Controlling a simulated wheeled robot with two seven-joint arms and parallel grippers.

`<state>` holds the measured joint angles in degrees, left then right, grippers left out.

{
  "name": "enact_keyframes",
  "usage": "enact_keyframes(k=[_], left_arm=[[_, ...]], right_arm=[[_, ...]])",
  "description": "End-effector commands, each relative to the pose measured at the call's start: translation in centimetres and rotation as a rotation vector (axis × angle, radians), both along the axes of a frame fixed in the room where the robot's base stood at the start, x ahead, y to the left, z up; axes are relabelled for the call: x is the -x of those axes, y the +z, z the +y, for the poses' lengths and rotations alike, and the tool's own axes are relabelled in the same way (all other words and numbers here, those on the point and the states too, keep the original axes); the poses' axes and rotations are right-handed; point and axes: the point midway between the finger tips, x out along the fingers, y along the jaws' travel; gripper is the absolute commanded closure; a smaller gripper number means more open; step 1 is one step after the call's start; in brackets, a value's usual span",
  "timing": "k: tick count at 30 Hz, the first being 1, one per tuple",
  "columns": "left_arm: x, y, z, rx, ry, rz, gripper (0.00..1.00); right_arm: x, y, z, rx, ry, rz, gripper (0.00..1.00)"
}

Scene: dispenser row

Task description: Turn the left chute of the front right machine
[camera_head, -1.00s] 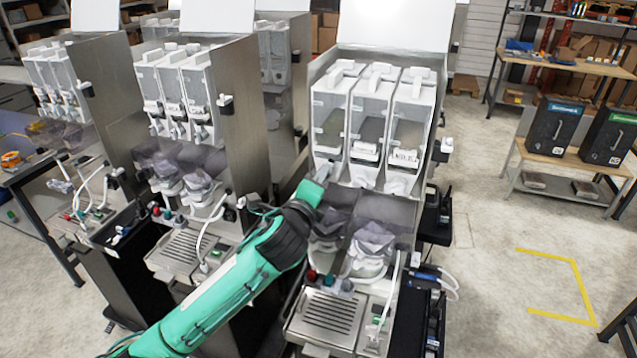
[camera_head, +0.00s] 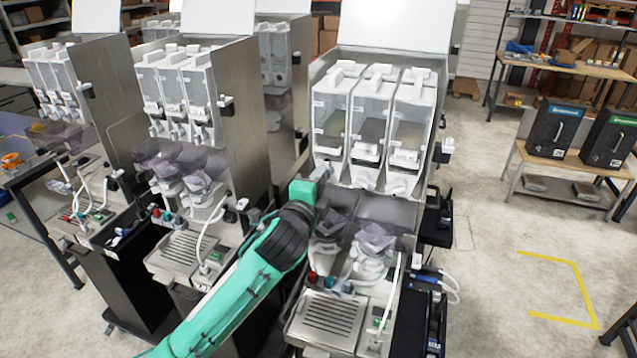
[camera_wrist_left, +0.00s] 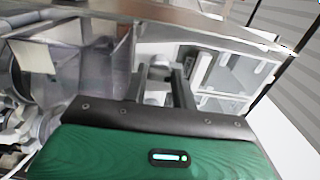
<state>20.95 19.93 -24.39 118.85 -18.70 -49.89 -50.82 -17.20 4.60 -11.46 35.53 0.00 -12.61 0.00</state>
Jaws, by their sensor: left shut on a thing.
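The front right machine (camera_head: 345,210) stands right of centre in the head view, with a row of three clear canisters on top. My left gripper (camera_head: 322,180) reaches in from the left, at the outlet below the left canister (camera_head: 333,120). In the left wrist view its two dark fingers (camera_wrist_left: 161,74) are shut on a small grey piece, which by its place is the left chute (camera_wrist_left: 160,72). The chute is mostly hidden in the head view, so its exact angle cannot be told. The middle chute (camera_head: 362,177) and right chute (camera_head: 400,184) are untouched. My right gripper is not in view.
Another machine (camera_head: 235,130) stands close on the left, with a narrow gap where my arm passes. Below the chutes are clear mixing bowls (camera_head: 372,240) and a drip tray (camera_head: 328,316). Open floor lies to the right, with a yellow marking (camera_head: 575,280).

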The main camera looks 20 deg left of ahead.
Motion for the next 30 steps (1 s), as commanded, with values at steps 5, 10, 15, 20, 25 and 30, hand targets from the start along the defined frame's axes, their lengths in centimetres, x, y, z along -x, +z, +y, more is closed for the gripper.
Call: enact_keyframes(k=[5,10,15,20,25,30], left_arm=[[0.00,-0.09,-0.02,-0.001,0.000,0.002,0.96],[0.00,-0.09,-0.01,-0.001,0.000,0.002,0.51],[0.00,-0.16,-0.02,-0.001,0.000,0.003,0.51],[0.00,-0.20,-0.02,-0.003,0.000,0.004,0.51],[-0.01,-0.11,0.04,-0.072,0.001,0.002,0.51],[-0.04,0.05,0.10,-0.275,0.002,-0.005,0.51]], right_arm=[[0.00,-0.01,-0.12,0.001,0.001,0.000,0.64],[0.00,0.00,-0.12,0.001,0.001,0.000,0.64],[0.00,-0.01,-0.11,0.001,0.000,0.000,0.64],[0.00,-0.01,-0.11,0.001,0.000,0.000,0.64],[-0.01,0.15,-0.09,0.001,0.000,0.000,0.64],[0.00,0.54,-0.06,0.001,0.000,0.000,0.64]])
